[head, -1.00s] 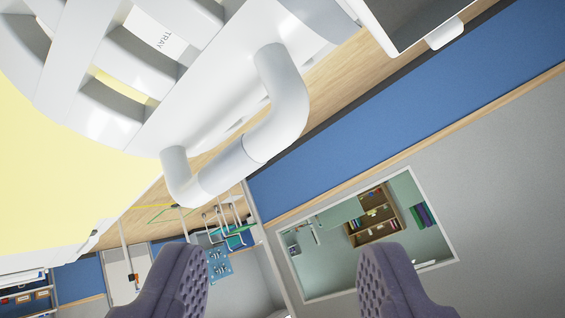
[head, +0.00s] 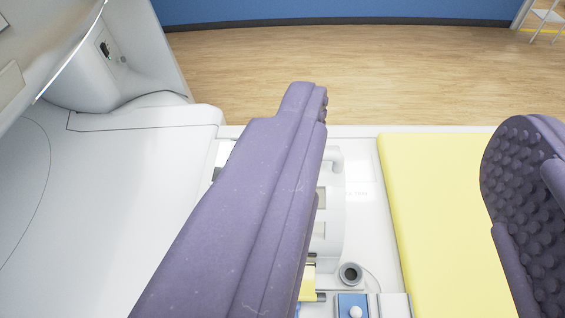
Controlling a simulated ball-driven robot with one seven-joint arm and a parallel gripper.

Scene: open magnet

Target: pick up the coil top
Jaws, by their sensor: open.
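The coil top, a white curved shell with a handle (head: 331,215), stands on the white scanner table. It is largely hidden behind my left finger; a strip with the handle and slots shows to that finger's right. My gripper (head: 413,125) is open, its two purple padded fingers wide apart with nothing between them. The left finger passes in front of the coil in the picture. The right finger is over the yellow pad's right side. I cannot tell whether either finger touches anything.
A yellow pad (head: 425,200) covers the table to the right of the coil. The white magnet (head: 120,60) rises at the left. A round grey port (head: 350,273) and a blue box (head: 352,306) lie near the coil's base. Wooden floor (head: 400,75) is clear beyond the table.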

